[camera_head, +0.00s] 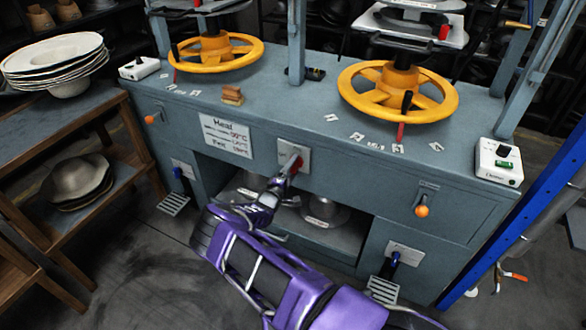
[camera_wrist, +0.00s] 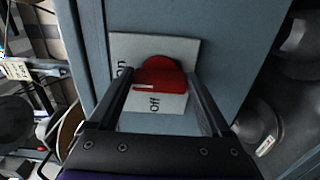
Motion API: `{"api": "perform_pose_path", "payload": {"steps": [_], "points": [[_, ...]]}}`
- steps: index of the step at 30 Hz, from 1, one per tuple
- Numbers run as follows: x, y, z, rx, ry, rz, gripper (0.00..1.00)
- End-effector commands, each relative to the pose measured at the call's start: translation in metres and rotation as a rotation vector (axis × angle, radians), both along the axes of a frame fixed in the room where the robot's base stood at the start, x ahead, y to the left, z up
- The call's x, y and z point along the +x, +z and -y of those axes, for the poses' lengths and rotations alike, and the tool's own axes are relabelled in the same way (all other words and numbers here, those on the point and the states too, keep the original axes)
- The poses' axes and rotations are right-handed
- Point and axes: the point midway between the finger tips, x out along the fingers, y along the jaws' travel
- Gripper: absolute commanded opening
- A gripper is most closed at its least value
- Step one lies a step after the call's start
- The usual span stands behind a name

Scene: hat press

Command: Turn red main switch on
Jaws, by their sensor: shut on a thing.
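The red main switch (camera_wrist: 158,76) sits on a light square plate (camera_wrist: 185,50) on the front of the grey-blue press cabinet. In the head view the switch (camera_head: 297,164) shows as a small red spot at the tip of my gripper, on its plate (camera_head: 291,150). My gripper (camera_wrist: 162,95) has a finger on each side of the switch and is shut on it. Letters show on the plate left of the switch and on its lower part; part of the plate is hidden by the fingers.
Two yellow handwheels (camera_head: 397,92) (camera_head: 217,53) stand on the cabinet top. Orange knobs (camera_head: 421,210) and a label sign (camera_head: 226,135) are on the front. Open shelves with metal hat moulds (camera_head: 325,211) lie below my gripper. A wooden shelf (camera_head: 55,125) with hats stands left.

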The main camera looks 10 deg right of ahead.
Motion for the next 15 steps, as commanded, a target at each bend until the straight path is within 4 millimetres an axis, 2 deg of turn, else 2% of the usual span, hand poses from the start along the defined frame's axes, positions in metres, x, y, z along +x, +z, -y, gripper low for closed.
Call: {"api": "perform_pose_path", "payload": {"steps": [9,10,12,15], "points": [[0.0,-0.0004,-0.0009,0.005,0.0,0.002,0.27],[0.0,-0.0004,-0.0009,0.005,0.0,0.003,0.86],[0.0,-0.0003,-0.0007,0.005,0.0,0.002,0.99],[0.0,-0.0002,-0.0006,0.004,0.0,0.002,1.0]]}}
